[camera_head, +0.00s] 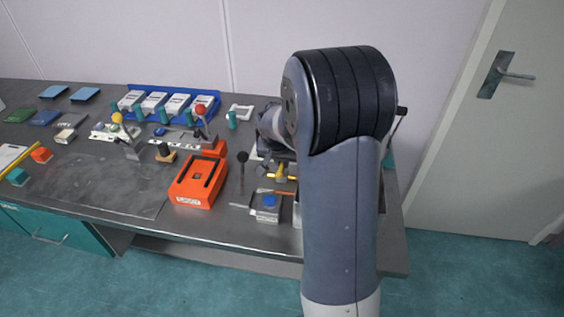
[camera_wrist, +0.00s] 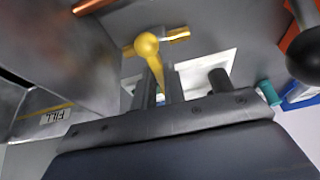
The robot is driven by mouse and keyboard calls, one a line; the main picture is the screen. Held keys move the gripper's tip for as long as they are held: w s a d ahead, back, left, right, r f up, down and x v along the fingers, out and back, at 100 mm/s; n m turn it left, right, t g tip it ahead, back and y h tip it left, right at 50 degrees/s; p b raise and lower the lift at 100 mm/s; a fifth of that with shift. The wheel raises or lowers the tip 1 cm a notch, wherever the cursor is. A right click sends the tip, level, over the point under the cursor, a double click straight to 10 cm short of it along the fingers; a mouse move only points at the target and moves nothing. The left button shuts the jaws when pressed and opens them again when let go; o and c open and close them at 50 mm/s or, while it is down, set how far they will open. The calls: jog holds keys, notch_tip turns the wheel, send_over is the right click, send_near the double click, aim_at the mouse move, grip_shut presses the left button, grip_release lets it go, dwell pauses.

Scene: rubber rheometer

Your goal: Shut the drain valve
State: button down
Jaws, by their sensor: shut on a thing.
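The drain valve shows in the wrist view as a yellow lever with a round knob (camera_wrist: 147,45) and a short yellow pipe (camera_wrist: 179,35) behind it. In the head view a small yellow part (camera_head: 281,174), seemingly the same valve, shows just left of my arm. My gripper (camera_wrist: 161,82) has its two dark fingers on either side of the yellow lever, below the knob, and is shut on it. In the head view my arm hides the gripper's fingers.
A metal box labelled FILL (camera_wrist: 55,116) stands close at the left in the wrist view, with a copper rod (camera_wrist: 92,5) above. A black ball knob (camera_wrist: 304,56) is at right. In the head view an orange box (camera_head: 183,193) and a blue-buttoned box (camera_head: 268,215) stand nearby.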

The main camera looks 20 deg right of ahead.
jog(key=c, duration=1.5)
grip_release()
jog(key=v, duration=1.1)
jog(key=shift+f+b, duration=0.1)
jog(key=shift+b, duration=0.2)
jog(key=x, duration=1)
jog(key=shift+w+d+f+p, duration=0.1)
jog(key=shift+f+p, duration=0.25)
jog(key=shift+r+p, duration=0.1)
jog(key=shift+p, duration=0.35)
jog(key=shift+n+p, duration=0.3)
jog(key=shift+n, duration=0.1)
jog(key=shift+f+b, duration=0.3)
jog(key=shift+b, duration=0.45)
